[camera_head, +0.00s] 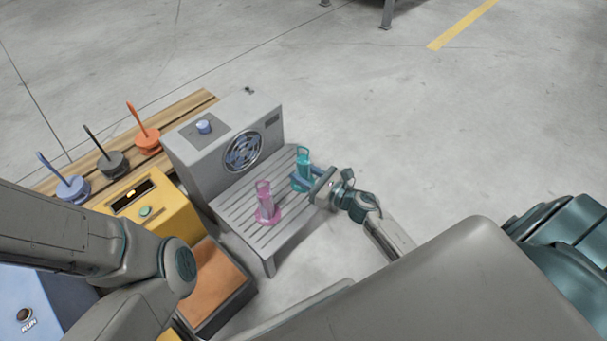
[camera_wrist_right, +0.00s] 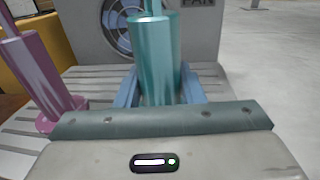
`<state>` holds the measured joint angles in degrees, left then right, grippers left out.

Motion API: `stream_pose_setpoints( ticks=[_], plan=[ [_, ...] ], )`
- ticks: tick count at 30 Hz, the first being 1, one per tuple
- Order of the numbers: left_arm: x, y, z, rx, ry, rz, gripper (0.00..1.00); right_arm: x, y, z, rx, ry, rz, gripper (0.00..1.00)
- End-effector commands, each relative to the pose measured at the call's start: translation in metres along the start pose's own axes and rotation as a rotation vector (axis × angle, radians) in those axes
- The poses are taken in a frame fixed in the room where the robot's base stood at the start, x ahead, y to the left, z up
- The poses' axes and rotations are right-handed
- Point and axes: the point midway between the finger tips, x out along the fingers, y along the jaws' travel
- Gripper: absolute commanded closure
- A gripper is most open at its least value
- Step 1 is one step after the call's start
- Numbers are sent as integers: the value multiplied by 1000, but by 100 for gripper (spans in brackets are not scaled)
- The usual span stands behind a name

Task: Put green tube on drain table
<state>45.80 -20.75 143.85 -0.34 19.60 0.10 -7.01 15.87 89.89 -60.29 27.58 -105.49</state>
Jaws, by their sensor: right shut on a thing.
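The green tube (camera_head: 303,160) is teal and stands upright at the right end of the slatted grey drain table (camera_head: 240,213). My right gripper (camera_head: 309,180) is shut on the tube's lower part. In the right wrist view the green tube (camera_wrist_right: 156,50) is upright between the blue fingers, and its base is hidden behind the gripper. I cannot tell whether its base touches the slats. A pink tube (camera_head: 266,203) stands on the table to its left. My left arm crosses the lower left of the head view, but its gripper is not in view.
A grey housing with a fan (camera_head: 243,150) rises behind the drain table. A yellow box (camera_head: 157,205) and an orange-topped tray (camera_head: 213,285) are to the left. A wooden rack (camera_head: 185,108) holds blue, dark and orange plungers. Open floor lies to the right.

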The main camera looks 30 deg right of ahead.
Motion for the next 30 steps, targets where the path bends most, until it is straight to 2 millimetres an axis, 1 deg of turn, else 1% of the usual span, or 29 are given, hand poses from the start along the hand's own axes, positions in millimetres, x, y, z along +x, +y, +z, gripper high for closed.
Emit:
stream_pose_setpoints(
  ticks=[4, 5, 6, 8, 16, 20, 21, 23, 30],
  plan=[
    [-4, -1, -3, 0, 1, 0, 43, 0, 0, -5, 0, -1, 0, 95],
    [-3, -1, -2, 0, -1, 0, 43, 0, 0, -4, 0, 0, 0, 61],
    [-3, -1, -2, 0, -2, 0, 43, 0, 0, -3, 0, 0, 0, 53],
    [-3, -1, -2, 0, -1, 0, 43, 0, 0, -3, 0, 0, 0, 43],
    [-2, -1, -1, 0, -1, 0, 43, 0, 0, -3, 0, 0, 0, 43],
    [3, 1, 1, 0, 2, 0, 43, -1, 0, 3, 0, 1, 0, 43],
    [1, 0, 0, 0, 5, 0, 43, -8, 0, -1, -1, 4, 0, 43],
    [2, 1, 0, 0, 6, 0, 43, -19, 0, -1, -1, 5, 0, 43],
    [6, 2, 1, -1, 15, 1, 43, -73, 0, 0, 0, 6, 2, 43]
  ],
)
